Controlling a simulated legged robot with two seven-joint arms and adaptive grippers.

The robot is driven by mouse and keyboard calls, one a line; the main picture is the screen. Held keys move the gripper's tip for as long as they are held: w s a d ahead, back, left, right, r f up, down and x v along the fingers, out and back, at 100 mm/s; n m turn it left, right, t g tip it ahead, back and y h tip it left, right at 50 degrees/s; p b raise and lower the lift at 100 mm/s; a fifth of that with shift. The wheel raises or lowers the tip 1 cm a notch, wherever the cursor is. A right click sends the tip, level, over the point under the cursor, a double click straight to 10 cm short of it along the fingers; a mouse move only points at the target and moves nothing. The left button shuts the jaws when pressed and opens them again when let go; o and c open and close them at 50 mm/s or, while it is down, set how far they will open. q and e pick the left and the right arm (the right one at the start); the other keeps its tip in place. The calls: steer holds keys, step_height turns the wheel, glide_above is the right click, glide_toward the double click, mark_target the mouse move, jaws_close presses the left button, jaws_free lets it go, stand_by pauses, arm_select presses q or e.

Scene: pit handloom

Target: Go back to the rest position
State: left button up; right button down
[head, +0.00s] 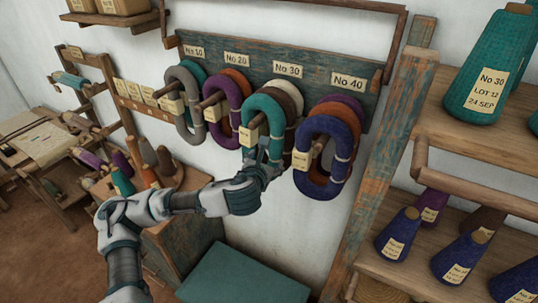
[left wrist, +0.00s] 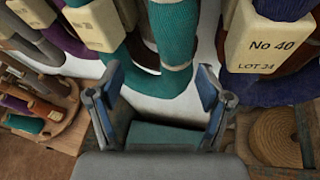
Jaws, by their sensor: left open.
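My left arm comes in from the left in the head view. Its gripper (head: 262,158) is in front of the wall rack, at the lower part of the teal yarn hank (head: 262,108) under the "No 30" label. The blue hank (head: 318,181) under "No 40" hangs to the right of the gripper. My right gripper is not in view.
Grey (head: 185,118) and purple (head: 215,110) hanks hang left on the labelled rack board (head: 260,65). A teal-topped box (head: 245,275) stands below. A shelf of cones (head: 470,135) fills the right. Spools and a work table (head: 40,140) are at left.

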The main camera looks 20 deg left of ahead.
arm_select(q)
steer(key=s+d+f+n+g+h, duration=0.2)
steer(key=s+d+f+n, duration=0.25)
steer(key=f, duration=0.35)
steer(key=s+d+f+n+g+h, duration=0.1)
steer(key=s+d+f+n, duration=0.25)
steer(key=f+n, duration=0.4)
steer(key=s+d+f+n+g+h, duration=0.2)
steer(key=s+d+f+n, duration=0.25)
steer(key=f, duration=0.55)
steer(key=s+a+f+n+g+y, duration=0.1)
steer(key=s+a+f+n+g, duration=0.25)
steer(key=s+f+n, duration=0.6)
steer(key=s+a+f+n+g+y, duration=0.15)
steer(key=s+a+f+n, duration=0.25)
steer(key=s+f+n, duration=0.5)
steer(key=s+f+m+g+b, duration=0.1)
steer(key=s+f+b, duration=0.15)
steer(key=f, duration=1.35)
steer(key=s+f+g+b, duration=0.1)
steer(key=f+b, duration=0.2)
steer(key=f, duration=1.4)
steer(key=s+a+f+b, duration=0.2)
steer(key=s+f+b, duration=0.2)
steer(key=s+f, duration=1.3)
steer(key=shift+a+f+g, duration=0.4)
steer(key=shift+f, duration=0.35)
